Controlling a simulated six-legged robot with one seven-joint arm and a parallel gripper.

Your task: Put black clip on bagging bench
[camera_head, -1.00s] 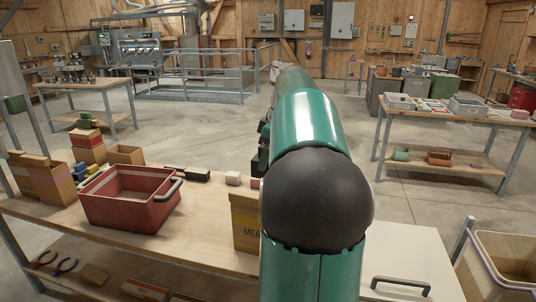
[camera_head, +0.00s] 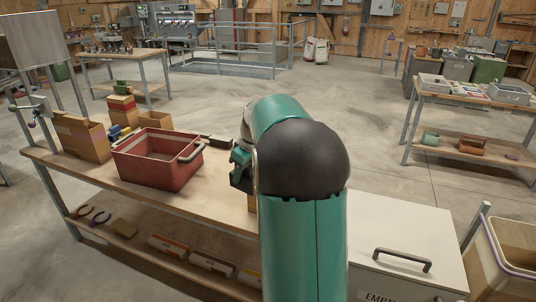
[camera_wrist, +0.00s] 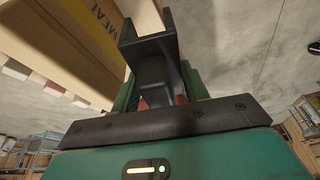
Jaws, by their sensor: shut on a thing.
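My gripper (camera_head: 241,172) shows at the left side of my raised forearm, above the near wooden bench. In the wrist view my gripper (camera_wrist: 158,92) is shut on a black forked piece, which looks like the black clip (camera_wrist: 150,48); its edges blend with the dark jaw parts. A cardboard box marked MEAL (camera_wrist: 85,30) fills the upper left there, close beside the clip; whether they touch is unclear. In the head view my arm hides most of that box. The near wooden bench (camera_head: 215,195) lies in front of me; no label shows which bench is the bagging bench.
On the near bench stand a red crate (camera_head: 160,172), cardboard boxes (camera_head: 82,137) and a row of dark small items (camera_head: 215,140). A white lidded bin (camera_head: 405,235) stands at right. Other benches stand at back left (camera_head: 120,56) and right (camera_head: 465,95). Open concrete floor lies between.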

